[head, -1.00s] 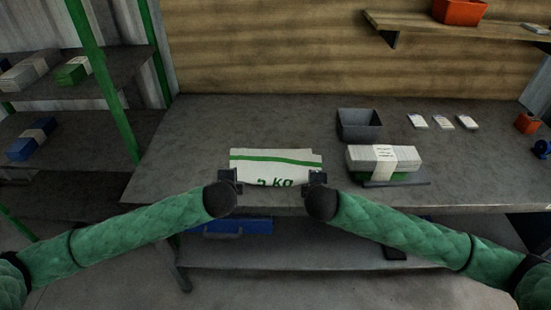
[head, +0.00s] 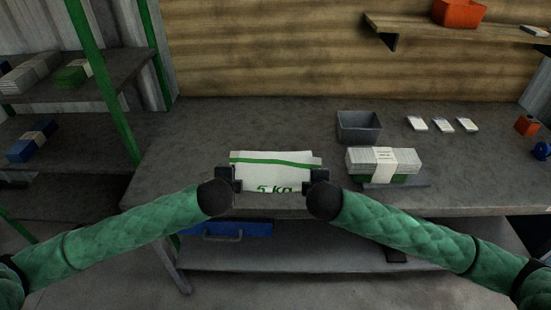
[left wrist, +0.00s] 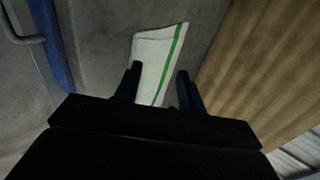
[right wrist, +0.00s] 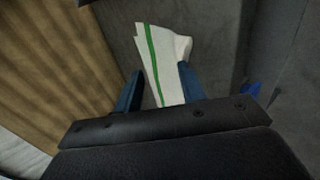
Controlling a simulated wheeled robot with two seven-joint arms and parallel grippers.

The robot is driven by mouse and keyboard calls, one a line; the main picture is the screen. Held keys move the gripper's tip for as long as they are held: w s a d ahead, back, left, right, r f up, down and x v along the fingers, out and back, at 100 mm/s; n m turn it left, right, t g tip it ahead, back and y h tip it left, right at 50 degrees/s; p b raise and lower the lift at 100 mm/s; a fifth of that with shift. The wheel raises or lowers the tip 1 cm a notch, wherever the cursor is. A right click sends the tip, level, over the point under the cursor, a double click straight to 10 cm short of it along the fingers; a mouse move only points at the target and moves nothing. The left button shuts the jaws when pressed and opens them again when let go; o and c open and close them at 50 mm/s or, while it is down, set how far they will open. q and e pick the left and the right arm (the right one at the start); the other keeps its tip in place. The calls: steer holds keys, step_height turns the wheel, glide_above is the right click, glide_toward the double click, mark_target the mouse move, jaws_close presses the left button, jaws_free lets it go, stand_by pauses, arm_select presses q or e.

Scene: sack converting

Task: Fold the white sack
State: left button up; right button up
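The white sack (head: 275,172) lies on the grey bench near its front edge, with a green stripe across it and dark green "5 kg" lettering near its front. Its far edge looks layered and slightly uneven. My left gripper (head: 232,180) is at its left side and my right gripper (head: 311,181) at its right side. In the left wrist view the sack (left wrist: 158,62) shows beyond and between the parted fingers (left wrist: 158,85). In the right wrist view the sack (right wrist: 160,65) also shows between parted fingers (right wrist: 158,88), with a raised or curled part at one edge. Both grippers look open.
A grey bin (head: 359,126) stands behind and right of the sack. A banded white stack (head: 383,160) sits on a dark board (head: 420,184) to the right. Several small white cards lie further back. The bench left of the sack (head: 180,150) is clear.

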arm_select(q)
steer(key=s+r, duration=0.4)
steer(key=r, duration=0.1)
steer(key=shift+s+r, duration=0.2)
steer(key=shift+s, duration=0.05)
arm_select(e)
steer(key=s+r, duration=0.4)
steer(key=r, duration=0.1)
steer(key=shift+s+r, duration=0.2)
